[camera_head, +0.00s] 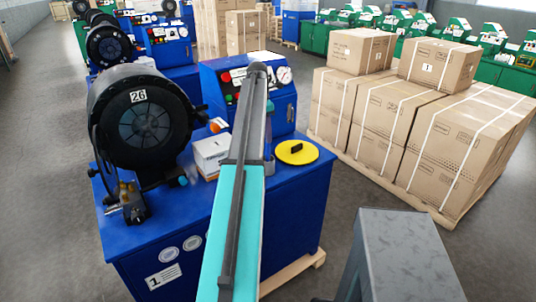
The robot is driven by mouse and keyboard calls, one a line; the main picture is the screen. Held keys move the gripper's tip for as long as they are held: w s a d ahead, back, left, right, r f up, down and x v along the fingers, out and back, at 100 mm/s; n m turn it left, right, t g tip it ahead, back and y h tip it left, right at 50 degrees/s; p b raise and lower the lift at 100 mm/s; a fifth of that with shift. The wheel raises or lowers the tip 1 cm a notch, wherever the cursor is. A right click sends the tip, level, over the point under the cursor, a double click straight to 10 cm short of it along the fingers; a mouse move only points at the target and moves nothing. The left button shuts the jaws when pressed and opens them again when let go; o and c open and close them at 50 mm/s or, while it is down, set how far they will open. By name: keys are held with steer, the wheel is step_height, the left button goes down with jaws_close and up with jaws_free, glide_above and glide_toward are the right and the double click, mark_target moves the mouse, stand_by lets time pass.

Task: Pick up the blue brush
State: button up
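I cannot make out a blue brush with certainty. The blue workbench (225,245) carries a black crimper (145,122) marked 26. A small blue tip (183,181) shows at the crimper's lower right, but I cannot tell what it belongs to. A blue-grey cylindrical thing (269,167) stands on the bench, partly hidden behind a long teal and dark grey bar that seems to be my arm. No gripper fingers show.
A white box (210,155), an orange-ended item (218,125) and a yellow disc (297,152) with a black handle are on the bench. A blue control box (283,98) stands behind. Strapped cartons (385,115) are stacked on a pallet at the right.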

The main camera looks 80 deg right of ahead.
mark_target(268, 155)
steer(key=shift+f, duration=0.15)
steer(key=shift+s+f+p, duration=0.2)
steer(key=shift+f+p, duration=0.35)
steer(key=shift+s+d+f+p, duration=0.15)
steer(key=shift+f+p, duration=0.2)
steer(key=shift+f, duration=0.6)
steer(key=shift+s+d+f+p, duration=0.1)
steer(key=shift+f+p, duration=0.2)
steer(key=shift+f, duration=0.6)
steer(key=shift+c, duration=0.3)
jaws_close()
